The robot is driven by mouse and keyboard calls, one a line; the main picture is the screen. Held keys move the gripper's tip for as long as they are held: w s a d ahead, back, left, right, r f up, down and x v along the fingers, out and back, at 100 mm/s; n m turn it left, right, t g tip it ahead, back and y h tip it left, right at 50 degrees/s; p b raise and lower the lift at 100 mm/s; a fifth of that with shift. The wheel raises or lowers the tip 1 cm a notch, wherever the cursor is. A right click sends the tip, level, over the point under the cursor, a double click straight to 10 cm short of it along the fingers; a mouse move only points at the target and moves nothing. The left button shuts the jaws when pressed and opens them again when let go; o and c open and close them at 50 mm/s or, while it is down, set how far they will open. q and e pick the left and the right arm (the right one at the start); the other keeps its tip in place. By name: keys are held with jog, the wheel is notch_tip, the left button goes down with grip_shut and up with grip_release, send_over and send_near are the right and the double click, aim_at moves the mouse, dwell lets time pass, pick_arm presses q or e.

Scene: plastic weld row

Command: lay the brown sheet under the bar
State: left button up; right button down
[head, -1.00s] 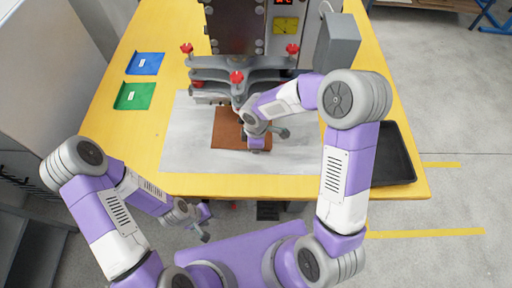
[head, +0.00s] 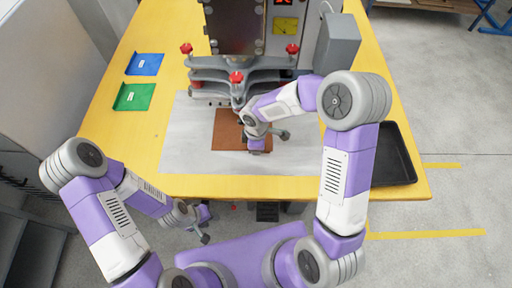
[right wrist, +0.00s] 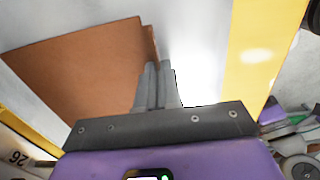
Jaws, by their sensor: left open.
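The brown sheet (head: 228,128) lies on a pale grey mat (head: 185,140) on the yellow table, just in front of the machine's grey bar (head: 262,90). My right gripper (head: 256,147) is at the sheet's near right corner and hides part of it. In the right wrist view the sheet (right wrist: 85,75) spreads to the left of the right gripper (right wrist: 159,65). Its fingers are close together at the sheet's edge and look shut on it. My left gripper (head: 207,228) is open and empty, off the table's front edge.
A blue tray (head: 145,63) and a green tray (head: 134,97) lie at the left of the table. A black tray (head: 394,155) lies at the right edge. Red knobs (head: 236,77) top the machine's clamp. The mat's left part is clear.

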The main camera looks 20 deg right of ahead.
jog(key=shift+f, duration=0.1)
dwell(0.7)
jog(key=c, duration=1.2)
grip_release()
jog(key=shift+c, duration=0.2)
jog(key=shift+r+p, duration=1.3)
jog(key=shift+r, duration=0.35)
jog(key=shift+s+a+r+b, duration=0.25)
jog(key=shift+s+a, duration=0.1)
jog(key=shift+s, duration=0.95)
jog(key=shift+s+a+r+b, duration=0.1)
jog(key=shift+s+a+b, duration=0.25)
jog(key=shift+s, duration=0.9)
jog(key=shift+s+a+r+b, duration=0.2)
jog(key=shift+s+a, duration=0.2)
jog(key=shift+s, duration=0.9)
